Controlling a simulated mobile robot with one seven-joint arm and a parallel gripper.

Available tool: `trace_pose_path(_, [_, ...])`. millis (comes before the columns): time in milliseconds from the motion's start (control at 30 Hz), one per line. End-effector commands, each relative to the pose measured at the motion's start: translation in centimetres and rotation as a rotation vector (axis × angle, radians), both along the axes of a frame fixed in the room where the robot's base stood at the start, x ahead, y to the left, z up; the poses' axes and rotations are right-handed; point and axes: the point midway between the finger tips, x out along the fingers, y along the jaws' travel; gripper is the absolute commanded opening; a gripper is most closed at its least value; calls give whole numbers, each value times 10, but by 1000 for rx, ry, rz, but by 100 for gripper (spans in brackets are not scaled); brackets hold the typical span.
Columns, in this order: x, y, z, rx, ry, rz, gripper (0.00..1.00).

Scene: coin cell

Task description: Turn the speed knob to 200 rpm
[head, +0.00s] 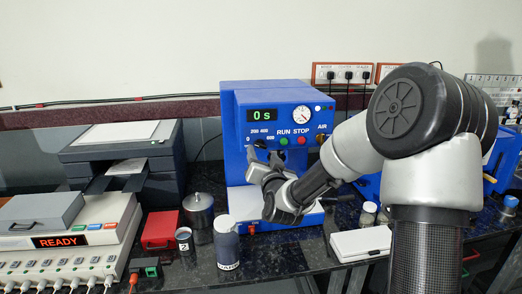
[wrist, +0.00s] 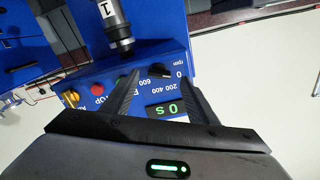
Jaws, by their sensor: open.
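The speed knob (wrist: 160,71) is a small black dial on the blue machine's front panel, ringed by the printed marks 0, 200, 400 and 600. In the wrist view, which shows the panel upside down, it appears between my open fingertips. In the head view the knob (head: 260,144) shows just above my gripper (head: 264,158), which is in front of the panel's left part. Whether the fingers touch the knob, and where its pointer stands, I cannot tell. The green display (head: 263,116) reads 0 s and also shows in the wrist view (wrist: 166,109).
Green RUN (head: 283,141) and red STOP (head: 302,139) buttons and the orange AIR knob (head: 320,138) sit right of the speed knob. A gauge (head: 303,114) is above. A labelled bottle (head: 226,242) and a metal canister (head: 199,210) stand at lower left. A white box (head: 360,243) lies at right.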

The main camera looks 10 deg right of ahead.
Motion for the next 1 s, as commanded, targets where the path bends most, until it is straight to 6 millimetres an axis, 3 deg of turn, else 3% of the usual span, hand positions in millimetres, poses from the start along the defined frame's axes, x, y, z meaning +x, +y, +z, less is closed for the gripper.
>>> trace_pose_path(233, [34,0,0,1,1,-1,53])
trace_pose_path(633, [42,0,0,-1,0,0,53])
trace_pose_path(867, [41,0,0,-1,0,0,14])
trace_pose_path(1000, [41,0,0,2,0,0,12])
